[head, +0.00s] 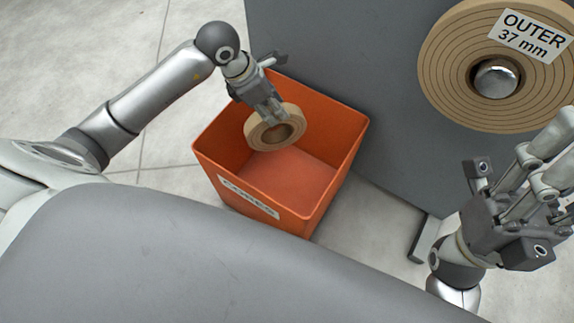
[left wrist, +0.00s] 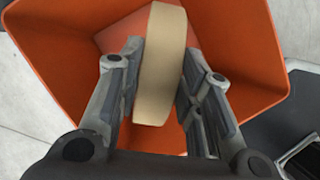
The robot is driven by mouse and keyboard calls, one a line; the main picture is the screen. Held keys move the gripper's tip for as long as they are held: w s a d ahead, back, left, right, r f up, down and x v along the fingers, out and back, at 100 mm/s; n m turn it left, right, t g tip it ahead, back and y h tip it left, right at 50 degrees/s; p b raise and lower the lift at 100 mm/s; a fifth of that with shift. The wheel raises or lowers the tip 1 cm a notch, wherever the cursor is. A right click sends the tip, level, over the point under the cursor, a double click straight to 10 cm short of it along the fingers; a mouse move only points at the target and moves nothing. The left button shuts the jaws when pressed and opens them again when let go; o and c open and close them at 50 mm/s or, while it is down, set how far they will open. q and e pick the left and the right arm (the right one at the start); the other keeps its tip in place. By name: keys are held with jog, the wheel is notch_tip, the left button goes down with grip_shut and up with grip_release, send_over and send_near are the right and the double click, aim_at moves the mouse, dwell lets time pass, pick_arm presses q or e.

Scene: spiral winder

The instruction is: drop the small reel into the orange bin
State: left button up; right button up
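The small reel (head: 275,127) is a tan ring with a dark hole. My left gripper (head: 270,108) is shut on it and holds it over the mouth of the orange bin (head: 333,165). In the left wrist view the reel (left wrist: 161,65) shows edge-on between the two grey fingers of my left gripper (left wrist: 163,60), which meet its sides near their tips. The orange bin (left wrist: 244,50) shows behind it. The bin's visible floor is bare. My right gripper (head: 505,205) is at the right edge of the head view, apart from the reel; its fingertips are not clear.
A large tan reel (head: 445,70) labelled "OUTER 37 mm" sits on a silver hub (head: 496,79) on the grey machine panel (head: 350,60), right behind the bin. A pale label (head: 248,198) is on the bin's front wall. Grey floor is clear left of the bin.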

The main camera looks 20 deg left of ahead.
pick_arm(q)
jog(key=o, duration=0.5)
jog(key=v, duration=1.2)
jog(key=shift+r, duration=0.1)
